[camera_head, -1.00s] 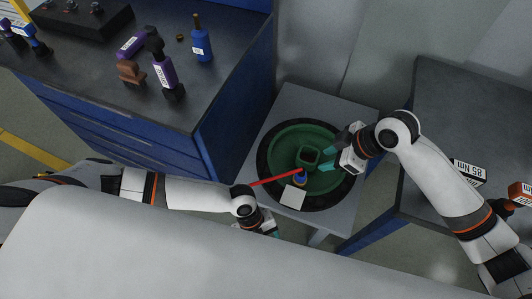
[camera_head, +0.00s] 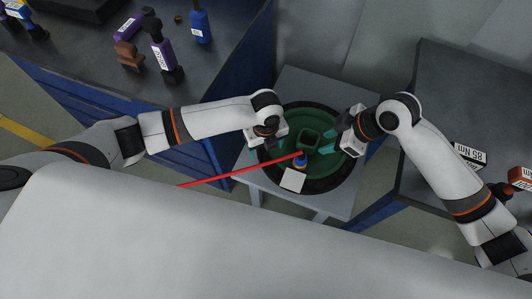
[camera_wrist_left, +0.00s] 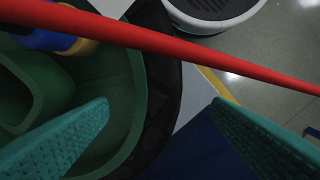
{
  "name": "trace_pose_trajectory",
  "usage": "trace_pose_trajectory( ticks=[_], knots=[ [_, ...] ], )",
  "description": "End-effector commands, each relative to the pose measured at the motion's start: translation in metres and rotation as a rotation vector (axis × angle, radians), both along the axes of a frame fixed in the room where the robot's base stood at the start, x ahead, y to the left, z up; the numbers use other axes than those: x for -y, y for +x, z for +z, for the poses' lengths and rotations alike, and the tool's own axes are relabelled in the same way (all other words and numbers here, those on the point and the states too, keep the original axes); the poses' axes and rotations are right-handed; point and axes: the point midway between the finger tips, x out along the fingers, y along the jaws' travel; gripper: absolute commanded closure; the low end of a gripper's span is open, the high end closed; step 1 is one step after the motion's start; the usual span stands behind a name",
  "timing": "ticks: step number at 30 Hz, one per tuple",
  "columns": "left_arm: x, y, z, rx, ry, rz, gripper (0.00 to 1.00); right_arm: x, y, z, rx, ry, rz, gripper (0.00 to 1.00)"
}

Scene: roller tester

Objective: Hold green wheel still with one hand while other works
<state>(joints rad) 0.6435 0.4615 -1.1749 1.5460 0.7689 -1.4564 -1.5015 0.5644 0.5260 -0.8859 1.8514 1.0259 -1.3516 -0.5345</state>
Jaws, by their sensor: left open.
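The green wheel (camera_head: 284,118) sits in a dark round rim on a grey stand, with a square green hub (camera_head: 309,138) in its middle. My left gripper (camera_head: 262,144) is over the wheel's left edge. In the left wrist view its teal fingers (camera_wrist_left: 160,106) are wide apart with nothing between them, one over the green wheel (camera_wrist_left: 130,75), the other outside the dark rim. My right gripper (camera_head: 328,143) is at the wheel's right side, teal fingers close to the hub. Its finger gap and any contact are unclear.
A long red bar (camera_head: 240,170) runs left from a blue and yellow piece (camera_head: 301,162) by the hub, crossing close in the left wrist view (camera_wrist_left: 190,50). A white square (camera_head: 293,180) lies at the front rim. Workbenches with tools (camera_head: 160,55) flank the stand (camera_head: 290,80).

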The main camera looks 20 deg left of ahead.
Motion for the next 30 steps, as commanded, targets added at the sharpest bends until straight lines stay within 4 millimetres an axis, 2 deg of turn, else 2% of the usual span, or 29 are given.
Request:
trace_pose_trajectory(
  ticks=[6,12,24,30],
  knots=[
    [0.001,-0.001,-0.041,-0.002,0.0,0.001,0.27,0.0,0.0,0.0,0.0,0.0,0.0,0.64],
    [0.001,0.0,-0.064,-0.001,-0.001,0.0,0.27,0.0,0.0,0.0,0.0,0.0,0.0,0.64],
    [0.0,0.0,-0.07,0.001,-0.001,-0.001,0.27,0.0,0.0,0.0,0.0,0.0,0.0,0.64],
    [0.0,0.0,-0.07,0.001,-0.001,-0.001,0.6,0.0,0.0,0.0,0.0,0.0,0.0,0.64]
  ],
)
